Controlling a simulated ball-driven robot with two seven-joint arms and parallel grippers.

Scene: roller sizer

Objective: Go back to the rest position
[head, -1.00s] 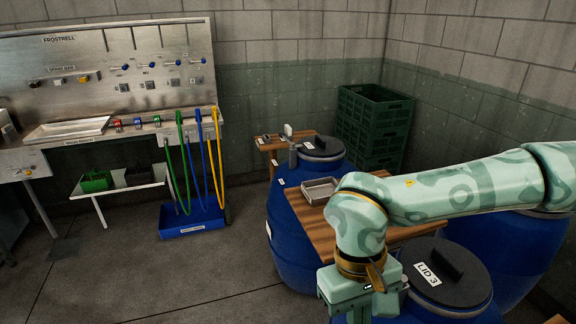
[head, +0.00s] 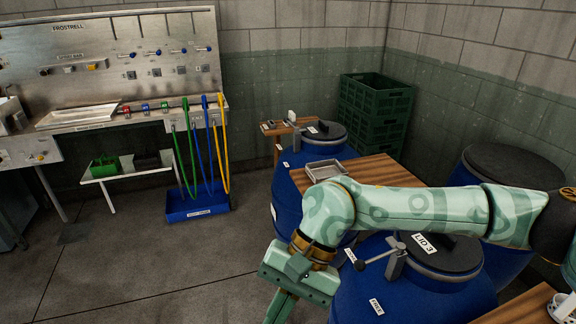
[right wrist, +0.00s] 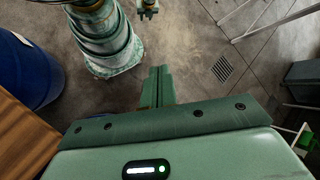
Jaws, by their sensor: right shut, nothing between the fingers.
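My right arm comes in from the right in the head view and crosses in front of the blue barrels. My right gripper (head: 279,308) hangs at its end, pointing down over the floor, left of the near blue barrel (head: 400,300). In the right wrist view its fingers (right wrist: 157,86) are together with nothing between them. A small part of what looks like my left gripper (right wrist: 148,12) shows at the top edge of the right wrist view; its jaw state is too small to tell. The left arm is not in the head view.
The near barrel has a black lid marked LID 3 (head: 432,246) and a metal clamp handle (head: 380,256). A wooden board (head: 372,168) bears a metal tray (head: 325,171). Green crates (head: 376,115) stand behind. A steel panel (head: 100,50) and blue bin (head: 197,207) are left. Floor between is clear.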

